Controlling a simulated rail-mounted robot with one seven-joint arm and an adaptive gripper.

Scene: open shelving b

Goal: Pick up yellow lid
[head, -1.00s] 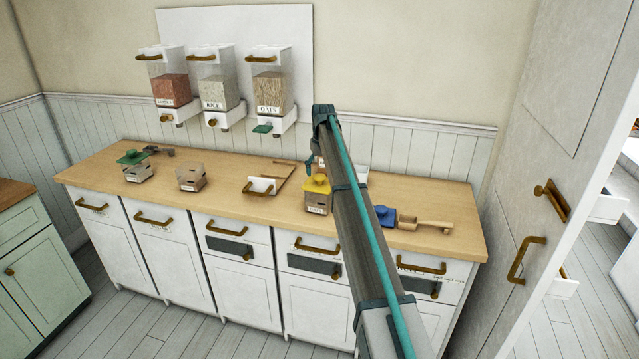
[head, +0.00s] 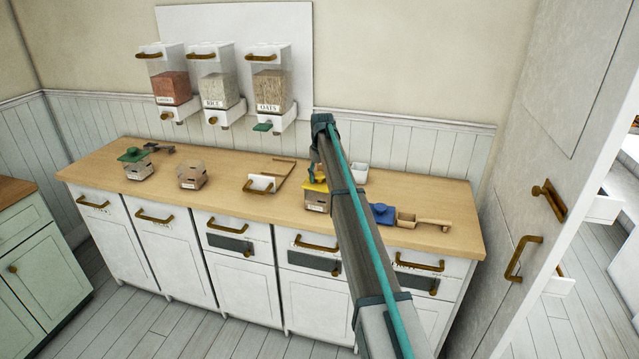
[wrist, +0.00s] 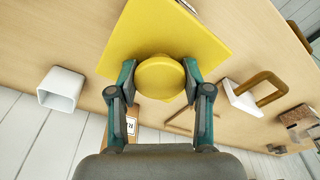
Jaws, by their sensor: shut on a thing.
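The yellow lid (wrist: 175,25) is a flat square plate with a round knob (wrist: 160,78). My gripper (wrist: 160,82) is shut on that knob, one finger on each side. In the head view the lid (head: 315,186) shows only partly behind my arm, at the small wooden box (head: 316,201) on the counter. My gripper is mostly hidden there by the arm. I cannot tell whether the lid rests on the box or is slightly above it.
A white cup (head: 360,173) stands behind the arm on the counter (head: 225,170). A blue lid (head: 383,213) and a wooden scoop (head: 420,219) lie to the right. A white handled piece (head: 262,184) lies left. Dispensers (head: 270,95) hang on the wall.

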